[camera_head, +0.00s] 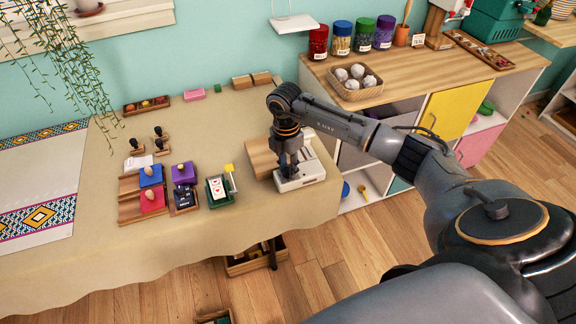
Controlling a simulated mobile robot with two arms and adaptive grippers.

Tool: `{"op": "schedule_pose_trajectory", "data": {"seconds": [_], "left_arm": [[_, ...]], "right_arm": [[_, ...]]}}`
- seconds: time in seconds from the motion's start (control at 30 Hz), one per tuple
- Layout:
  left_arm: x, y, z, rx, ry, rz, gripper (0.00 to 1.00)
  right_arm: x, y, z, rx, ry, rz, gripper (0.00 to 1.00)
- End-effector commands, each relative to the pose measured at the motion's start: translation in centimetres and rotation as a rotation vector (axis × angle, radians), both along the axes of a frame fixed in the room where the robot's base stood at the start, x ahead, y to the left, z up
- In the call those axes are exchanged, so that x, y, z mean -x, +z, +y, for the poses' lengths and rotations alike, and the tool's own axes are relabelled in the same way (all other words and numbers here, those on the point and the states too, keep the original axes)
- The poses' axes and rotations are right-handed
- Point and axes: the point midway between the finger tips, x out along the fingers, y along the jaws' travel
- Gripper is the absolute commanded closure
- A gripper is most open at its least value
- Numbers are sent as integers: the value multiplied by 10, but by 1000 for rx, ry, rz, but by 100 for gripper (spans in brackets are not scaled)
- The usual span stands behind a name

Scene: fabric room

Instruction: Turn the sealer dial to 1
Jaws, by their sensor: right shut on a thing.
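The white sealer (312,172) stands near the right end of the cloth-covered table (240,120). My right gripper (290,172) points down onto the sealer's near left part. Its fingers are shut on the sealer dial, which they hide along with its marks, so I cannot read the setting. My left gripper is not in view.
A wooden board (262,158) lies just left of the sealer. A green card holder (218,190), stamps (159,134) and colored ink pads (151,176) stand farther left. A shelf unit (400,97) with jars and a basket (356,86) is behind on the right.

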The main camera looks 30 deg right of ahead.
Motion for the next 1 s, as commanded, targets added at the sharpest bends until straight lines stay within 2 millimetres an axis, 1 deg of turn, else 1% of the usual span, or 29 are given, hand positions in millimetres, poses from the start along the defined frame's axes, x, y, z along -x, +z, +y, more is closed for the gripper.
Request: {"op": "schedule_pose_trajectory", "data": {"seconds": [0.17,0.37,1.0], "left_arm": [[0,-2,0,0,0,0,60],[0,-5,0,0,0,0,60],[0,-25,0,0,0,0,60]], "right_arm": [[0,0,-1,2,62,0,100],[-1,0,-1,1,200,-1,100],[-1,-1,0,2,806,-1,100]]}}
